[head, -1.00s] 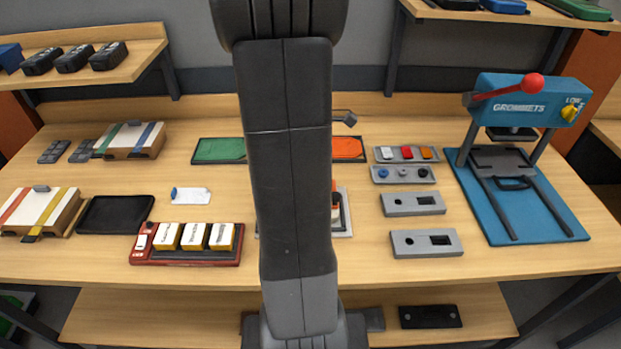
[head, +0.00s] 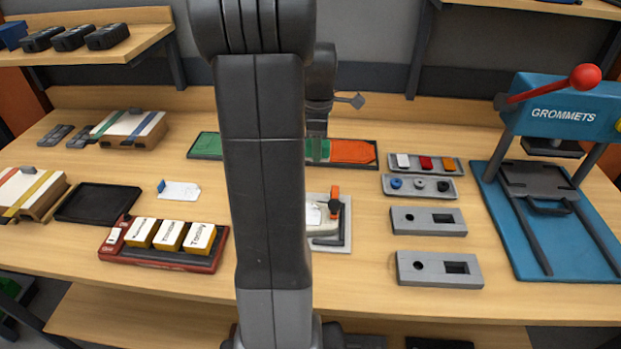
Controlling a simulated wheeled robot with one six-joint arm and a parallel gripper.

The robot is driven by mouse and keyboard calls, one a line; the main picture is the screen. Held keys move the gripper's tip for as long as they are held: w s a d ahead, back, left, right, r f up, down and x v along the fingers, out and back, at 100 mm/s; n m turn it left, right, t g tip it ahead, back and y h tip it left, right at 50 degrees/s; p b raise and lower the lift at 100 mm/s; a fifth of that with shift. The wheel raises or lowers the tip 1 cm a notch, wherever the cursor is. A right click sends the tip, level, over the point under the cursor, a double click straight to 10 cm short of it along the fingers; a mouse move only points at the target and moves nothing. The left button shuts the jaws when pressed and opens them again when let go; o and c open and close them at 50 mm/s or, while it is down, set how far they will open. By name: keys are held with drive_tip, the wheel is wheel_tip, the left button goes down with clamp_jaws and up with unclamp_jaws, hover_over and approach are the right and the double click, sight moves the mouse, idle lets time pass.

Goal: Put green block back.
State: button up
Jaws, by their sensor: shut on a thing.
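My gripper (head: 317,148) hangs behind my upright arm link, low over a long dark tray at the back of the table. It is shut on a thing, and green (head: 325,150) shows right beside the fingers. I take this for the green block, but its outline blends with the tray and is partly hidden. The tray has a green part (head: 207,145) at left and an orange part (head: 353,151) at right. My arm hides the tray's middle.
A red holder (head: 120,250) with three yellow-and-white labelled blocks stands front left. A grey fixture (head: 330,243) sits right of my arm. Grey fixtures (head: 428,221) and small-part trays (head: 423,187) stand further right, before the blue grommet press (head: 535,250).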

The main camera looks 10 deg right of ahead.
sight(317, 182)
wheel_tip(317, 182, down, 8)
idle(0.4)
drive_tip(key=shift+f, duration=0.1)
drive_tip(key=o, duration=0.9)
drive_tip(key=shift+o, duration=0.3)
wheel_tip(317, 182, up, 12)
drive_tip(key=shift+r, duration=0.1)
